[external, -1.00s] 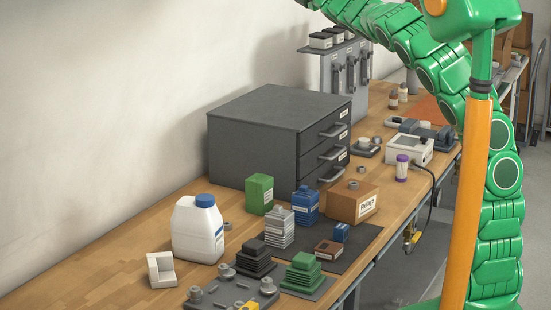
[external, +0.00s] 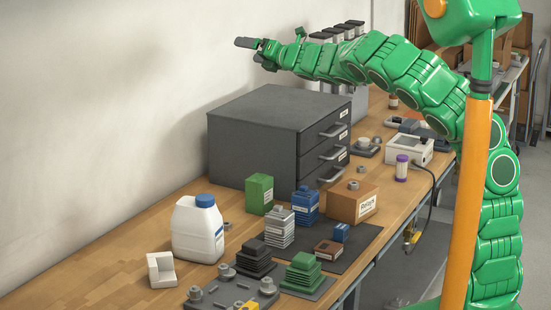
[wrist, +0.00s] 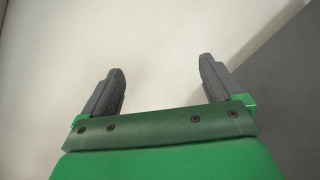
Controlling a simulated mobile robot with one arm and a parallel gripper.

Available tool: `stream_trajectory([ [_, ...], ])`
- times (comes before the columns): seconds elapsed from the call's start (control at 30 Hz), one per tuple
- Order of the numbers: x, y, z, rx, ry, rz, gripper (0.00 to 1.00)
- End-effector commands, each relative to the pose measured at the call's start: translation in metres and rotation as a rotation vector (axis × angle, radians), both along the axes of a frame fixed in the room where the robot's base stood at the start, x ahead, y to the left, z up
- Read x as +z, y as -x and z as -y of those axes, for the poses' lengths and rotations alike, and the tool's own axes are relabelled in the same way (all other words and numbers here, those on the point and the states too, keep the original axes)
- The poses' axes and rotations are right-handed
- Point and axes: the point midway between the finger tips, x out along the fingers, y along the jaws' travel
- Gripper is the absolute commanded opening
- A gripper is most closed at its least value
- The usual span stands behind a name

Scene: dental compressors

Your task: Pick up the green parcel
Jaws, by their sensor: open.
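The green parcel (external: 260,194) is an upright green box with a pale label. It stands on the bench in front of the grey drawer cabinet, left of a blue ribbed container. My gripper (external: 254,51) is raised well above and behind the cabinet top, close to the wall, and far from the parcel. In the wrist view my gripper (wrist: 163,66) has its two dark fingers spread, with nothing between them. The parcel does not show in the wrist view, only pale wall and a grey surface at right.
The grey drawer cabinet (external: 265,120) rises behind the parcel. A white jug (external: 198,232) stands to its front left. A silver ribbed container (external: 280,229), the blue container (external: 306,204) and a cardboard box (external: 353,204) crowd its right. A green stepped block (external: 302,273) sits nearer the front.

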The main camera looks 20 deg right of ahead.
Motion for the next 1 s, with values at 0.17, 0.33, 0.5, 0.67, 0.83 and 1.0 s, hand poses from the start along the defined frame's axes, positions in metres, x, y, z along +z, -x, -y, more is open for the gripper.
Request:
stream_trajectory([
  [0.17, -0.113, 0.027, -0.015, 0.072, 0.274, 0.017, 0.94],
  [0.33, -0.205, 0.061, -0.013, 0.165, 0.535, 0.064, 0.94],
  [0.5, -0.256, 0.085, -0.004, 0.23, 0.693, 0.103, 0.94],
  [0.67, -0.274, 0.094, -0.001, 0.258, 0.748, 0.123, 0.94],
  [0.83, -0.29, 0.095, -0.001, 0.262, 0.751, 0.121, 0.94],
  [1.0, -0.306, 0.094, 0.0, 0.261, 0.751, 0.12, 0.94],
])
